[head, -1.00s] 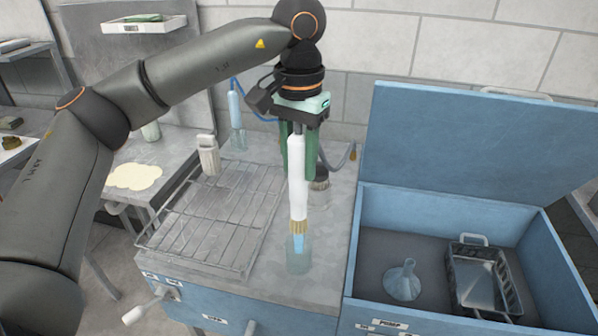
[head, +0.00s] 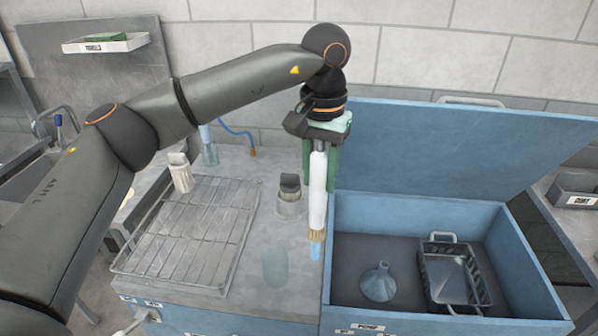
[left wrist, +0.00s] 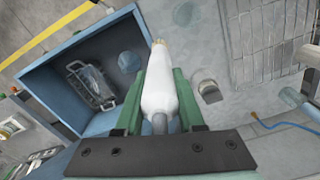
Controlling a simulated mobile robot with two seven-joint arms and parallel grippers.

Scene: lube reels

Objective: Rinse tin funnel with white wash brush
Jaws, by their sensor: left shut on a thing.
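My left gripper (head: 320,178) is shut on the white wash brush (head: 317,195), which hangs upright with its tan bristles and pale blue tip down. The brush also shows in the left wrist view (left wrist: 159,88), between the green fingers. It hangs near the left edge of the open blue box (head: 345,215). The tin funnel (head: 379,283) stands wide end down on the box floor, to the right of the brush and apart from it. The funnel also shows in the left wrist view (left wrist: 129,62). My right gripper is not in view.
A clear glass (head: 275,268) stands on the counter left of the brush. A wire rack (head: 190,232) lies further left. A metal basket (head: 452,275) sits right of the funnel. The box's raised lid (head: 450,150) stands behind.

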